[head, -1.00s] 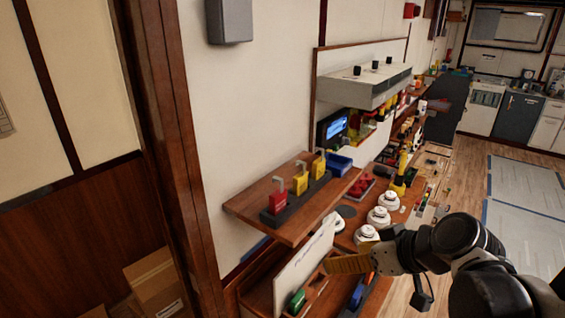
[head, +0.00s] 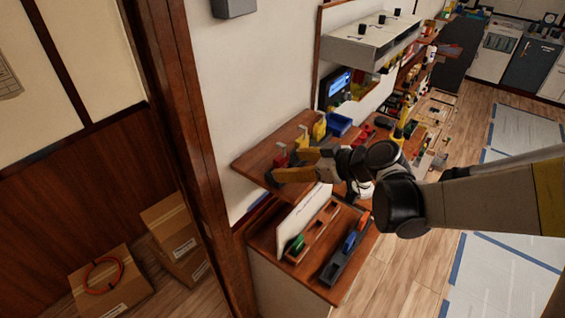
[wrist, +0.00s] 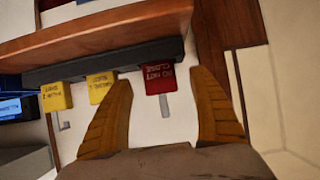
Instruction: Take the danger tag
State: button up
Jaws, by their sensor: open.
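The danger tag is a red block (wrist: 159,79) with white lettering reading roughly "DO NOT CLOSE" upside down in the wrist view, with a grey shackle. It stands in a dark rack (wrist: 105,65) on a wooden shelf (wrist: 120,30). In the head view the tag (head: 281,158) is partly hidden by my gripper (head: 288,167). My gripper (wrist: 161,82) is open, one yellow-brown finger on each side of the tag, with visible gaps to it in the wrist view. Nothing is held.
Two yellow tags (wrist: 100,87) (wrist: 56,97) share the rack, close to one finger. A blue bin (head: 339,124) is farther along the shelf. Below, a bench holds a white board (head: 303,218) and trays. The dark wooden post (head: 190,150) stands left.

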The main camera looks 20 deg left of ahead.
aim_at(284, 163)
jog(key=x, duration=0.4)
jog(key=shift+w, duration=0.1)
jog(key=shift+d+r, duration=0.1)
jog(key=shift+r, duration=0.05)
jog(key=shift+c, duration=0.6)
jog(key=c, duration=1.2)
jog(key=shift+o, duration=0.2)
